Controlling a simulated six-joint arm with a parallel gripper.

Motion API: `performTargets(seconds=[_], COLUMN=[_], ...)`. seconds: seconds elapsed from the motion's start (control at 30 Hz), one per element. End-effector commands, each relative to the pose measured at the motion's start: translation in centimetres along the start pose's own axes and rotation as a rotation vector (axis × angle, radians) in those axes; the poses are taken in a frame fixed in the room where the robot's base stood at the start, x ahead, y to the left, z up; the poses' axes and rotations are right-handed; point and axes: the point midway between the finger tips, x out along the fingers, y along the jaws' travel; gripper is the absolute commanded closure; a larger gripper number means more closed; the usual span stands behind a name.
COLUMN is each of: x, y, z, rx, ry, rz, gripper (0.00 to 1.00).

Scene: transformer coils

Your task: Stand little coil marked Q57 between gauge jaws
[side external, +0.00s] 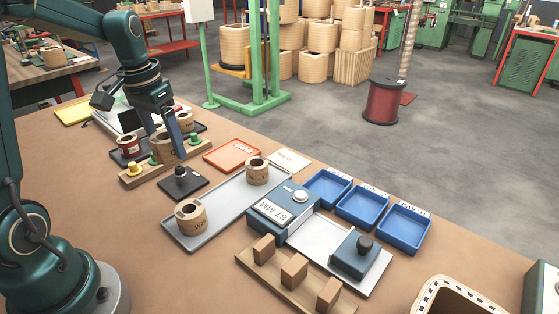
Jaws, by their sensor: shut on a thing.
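My gripper (163,136) is at the left, fingers pointing down, shut on a tan coil (161,151) at the wooden peg board (135,180). The fingers partly cover this coil, and I cannot read its mark or tell whether it touches the board. The gauge has a blue block (268,222) with a display that seems to read 87 MM, and a second blue block (352,258) with a black knob. The pale plate (315,236) between them is empty. Two tan coils stand on the grey tray, one near (191,218) and one far (257,171); I cannot make out Q57.
The grey tray (220,210) lies left of the gauge. Blue bins (328,188) stand behind it, and a board with wooden blocks (293,271) in front. A black-knobbed block (182,183), an orange tray (231,154) and a red coil (128,146) are near my gripper.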

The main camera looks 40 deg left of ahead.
Motion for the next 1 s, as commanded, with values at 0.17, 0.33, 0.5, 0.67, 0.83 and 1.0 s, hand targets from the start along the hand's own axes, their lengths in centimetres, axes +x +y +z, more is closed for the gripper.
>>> performTargets(seconds=[0.17, 0.33, 0.5, 0.67, 0.83, 1.0], x=[-1.4, -1.9, -1.7, -0.9, 0.3, 1.6], y=[-0.6, 2.2, 7.5, 14.3, 22.1, 28.0], z=[-1.3, -4.6, -7.6, -9.2, -8.6, -6.6], rx=[0.027, 0.168, 0.362, 0.567, 0.782, 0.938], ry=[0.004, 0.001, -0.001, -0.002, -0.002, -0.004], rz=[0.002, 0.021, 0.045, 0.07, 0.096, 0.114], gripper=[0.9, 0.9, 0.9, 0.9, 0.9, 0.9])
